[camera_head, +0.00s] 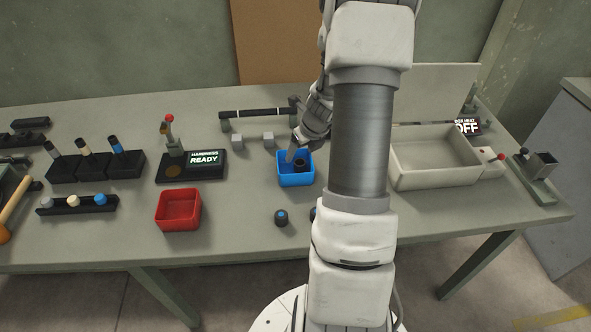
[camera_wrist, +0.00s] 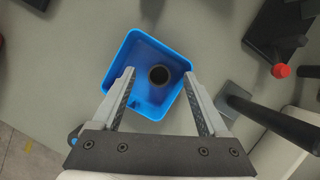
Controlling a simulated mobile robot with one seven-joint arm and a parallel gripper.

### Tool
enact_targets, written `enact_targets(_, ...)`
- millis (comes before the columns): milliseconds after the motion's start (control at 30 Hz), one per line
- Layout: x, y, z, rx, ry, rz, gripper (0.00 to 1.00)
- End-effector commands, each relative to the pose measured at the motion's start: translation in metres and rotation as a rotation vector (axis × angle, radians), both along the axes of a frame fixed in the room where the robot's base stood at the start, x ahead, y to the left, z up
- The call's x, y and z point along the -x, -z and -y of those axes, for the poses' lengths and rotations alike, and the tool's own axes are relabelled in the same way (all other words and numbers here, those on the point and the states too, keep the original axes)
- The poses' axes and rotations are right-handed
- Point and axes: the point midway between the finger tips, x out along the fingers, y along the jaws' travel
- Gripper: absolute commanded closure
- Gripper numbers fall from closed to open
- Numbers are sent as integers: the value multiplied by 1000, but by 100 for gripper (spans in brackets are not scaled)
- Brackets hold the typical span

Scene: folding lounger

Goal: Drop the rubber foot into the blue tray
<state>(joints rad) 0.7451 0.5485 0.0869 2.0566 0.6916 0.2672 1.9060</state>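The blue tray (camera_head: 296,181) stands on the workbench near the middle; it fills the centre of the wrist view (camera_wrist: 128,52). A dark round rubber foot (camera_wrist: 158,75) with a hollow centre is inside it, toward the right side, and shows as a dark shape in the head view (camera_head: 300,163). My gripper (camera_wrist: 159,73) is above the tray with its fingers apart. The foot lies between the fingertips in the picture, with a gap on both sides. In the head view my gripper (camera_head: 291,155) reaches the tray from behind.
A red tray (camera_head: 178,209) stands to the left. A dark piece with a blue top (camera_head: 281,216) is in front of the blue tray. Two grey blocks (camera_head: 252,140) and a black bar (camera_head: 258,112) lie behind. A large beige bin (camera_head: 435,181) is at right.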

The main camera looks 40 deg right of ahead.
Motion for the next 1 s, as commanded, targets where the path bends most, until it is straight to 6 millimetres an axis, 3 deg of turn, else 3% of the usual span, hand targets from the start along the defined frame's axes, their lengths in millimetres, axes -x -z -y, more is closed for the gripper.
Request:
enact_targets(233,1,-2,0,1,0,0,23)
enact_targets(367,5,-15,0,2,0,1,23)
enact_targets(1000,58,-143,-5,1,0,3,23)
